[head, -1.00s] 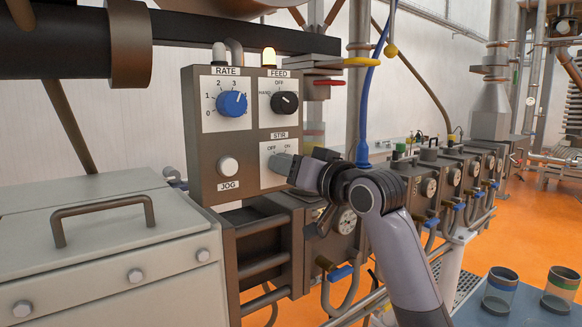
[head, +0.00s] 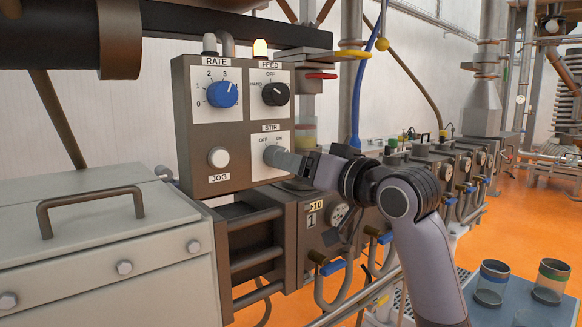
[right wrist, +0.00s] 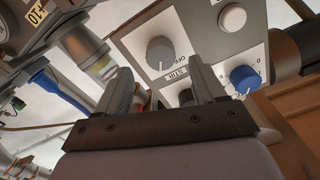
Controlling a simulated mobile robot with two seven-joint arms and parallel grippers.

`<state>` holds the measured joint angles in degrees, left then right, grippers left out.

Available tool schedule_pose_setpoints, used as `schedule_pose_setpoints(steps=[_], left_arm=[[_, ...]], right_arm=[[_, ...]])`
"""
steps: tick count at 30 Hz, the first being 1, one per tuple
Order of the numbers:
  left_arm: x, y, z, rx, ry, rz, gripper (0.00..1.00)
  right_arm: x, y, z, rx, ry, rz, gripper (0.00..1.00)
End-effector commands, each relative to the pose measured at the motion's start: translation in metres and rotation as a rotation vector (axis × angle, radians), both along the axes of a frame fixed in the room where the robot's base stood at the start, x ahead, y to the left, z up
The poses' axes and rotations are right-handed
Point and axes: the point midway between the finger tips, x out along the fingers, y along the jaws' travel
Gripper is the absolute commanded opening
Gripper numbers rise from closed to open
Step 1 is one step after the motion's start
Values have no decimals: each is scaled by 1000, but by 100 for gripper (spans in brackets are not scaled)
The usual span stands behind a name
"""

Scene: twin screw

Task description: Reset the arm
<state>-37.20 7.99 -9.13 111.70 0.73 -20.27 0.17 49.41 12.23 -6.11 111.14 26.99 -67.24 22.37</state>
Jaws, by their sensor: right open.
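My right gripper (head: 290,161) is open beside the STIR knob (head: 272,154) on the grey control box (head: 203,160) in the head view. In the right wrist view, its two fingers (right wrist: 160,88) stand apart with nothing held between them. The grey STIR knob (right wrist: 160,53) shows beyond the fingertips. In the head view, the blue RATE knob (head: 222,94), the black FEED knob (head: 275,94) and the white JOG button (head: 218,157) are on the same panel. My left gripper is not in view.
A lit amber lamp (head: 260,48) and an unlit one (head: 209,43) top the box. A pale handled cabinet (head: 95,240) stands at left. A row of gauged units (head: 440,165) runs back right. Two banded jars (head: 494,283) (head: 552,281) stand at lower right.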

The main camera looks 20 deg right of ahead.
Motion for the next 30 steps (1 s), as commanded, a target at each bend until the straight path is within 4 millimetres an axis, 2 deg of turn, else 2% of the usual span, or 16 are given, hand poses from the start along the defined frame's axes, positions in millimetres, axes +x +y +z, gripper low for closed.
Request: schedule_pose_setpoints(steps=[6, 18, 21, 23, 26, 30], left_arm=[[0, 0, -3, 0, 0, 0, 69], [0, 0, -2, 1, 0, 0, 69], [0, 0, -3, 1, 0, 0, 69], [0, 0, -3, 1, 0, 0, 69], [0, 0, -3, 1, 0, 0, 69], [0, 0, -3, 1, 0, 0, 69]], right_arm=[[-12, -4, 0, 0, 1, 0, 69], [-12, -4, 0, 0, 1, 0, 69], [-11, -4, -5, -1, 7, -1, 69], [-8, -4, -17, -6, 18, -6, 69], [-2, -5, -52, -16, 51, -18, 69], [2, -7, -127, -53, 113, -47, 69]])
